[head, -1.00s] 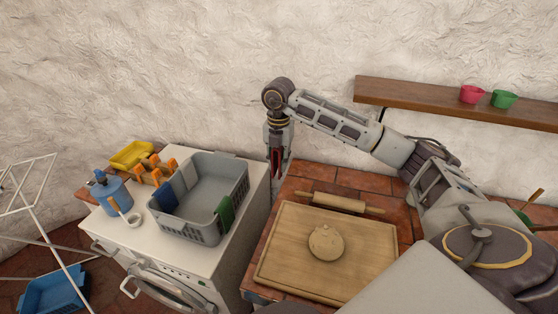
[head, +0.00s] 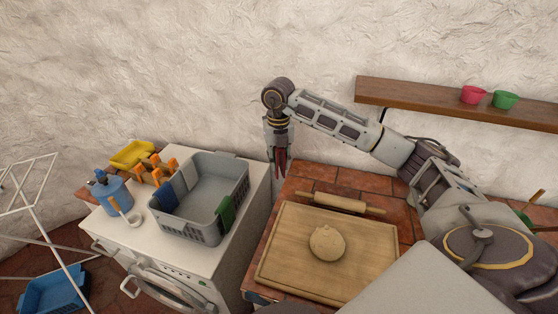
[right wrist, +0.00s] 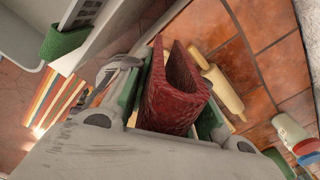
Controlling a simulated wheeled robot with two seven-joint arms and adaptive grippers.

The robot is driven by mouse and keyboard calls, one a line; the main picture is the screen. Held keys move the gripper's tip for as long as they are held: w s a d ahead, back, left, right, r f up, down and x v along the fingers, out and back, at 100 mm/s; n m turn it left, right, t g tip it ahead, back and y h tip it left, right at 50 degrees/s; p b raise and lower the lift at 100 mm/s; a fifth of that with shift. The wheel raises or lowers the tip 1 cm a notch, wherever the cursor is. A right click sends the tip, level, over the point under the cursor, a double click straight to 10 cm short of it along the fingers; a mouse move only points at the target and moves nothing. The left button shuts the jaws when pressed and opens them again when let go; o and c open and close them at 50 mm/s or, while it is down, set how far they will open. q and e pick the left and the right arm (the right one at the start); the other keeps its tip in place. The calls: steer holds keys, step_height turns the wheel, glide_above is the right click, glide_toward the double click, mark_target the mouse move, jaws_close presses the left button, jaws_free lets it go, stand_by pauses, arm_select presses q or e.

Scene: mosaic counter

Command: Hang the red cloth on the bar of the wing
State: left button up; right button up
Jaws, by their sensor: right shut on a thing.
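My right gripper (head: 280,160) hangs pointing down near the wall, over the gap between the washing machine and the tiled counter. It is shut on the red cloth (head: 282,164), which shows as a narrow dark red strip in the head view. In the right wrist view the red cloth (right wrist: 172,98) is folded over between the fingers of my right gripper (right wrist: 168,112). A white drying rack (head: 28,208) with thin bars stands at the far left, partly cut off by the picture edge. My left gripper is not in view.
A grey basket (head: 190,228) with blue and green cloths hung on its rim stands on the white washing machine (head: 140,240), beside a blue bottle (head: 110,192). A cutting board (head: 290,270) with dough and a rolling pin (head: 335,202) lie on the counter. A blue basin (head: 55,292) is below the rack.

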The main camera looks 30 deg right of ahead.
steer(key=n, duration=0.9)
steer(key=w+n, duration=0.1)
steer(key=n, duration=0.3)
steer(key=shift+a+n, duration=0.3)
steer(key=shift+a, duration=0.05)
steer(key=s+a+f+n, duration=0.1)
steer(key=a+f+n, duration=0.45)
steer(key=n, duration=0.75)
steer(key=s+a+f+n, duration=0.1)
steer(key=a+f+n, duration=0.4)
steer(key=n, duration=0.8)
step_height(320, 180, up, 6)
steer(key=p, duration=0.5)
steer(key=shift+w+a+p, duration=0.15)
steer(key=shift+a+p, duration=0.15)
steer(key=shift+a, duration=0.1)
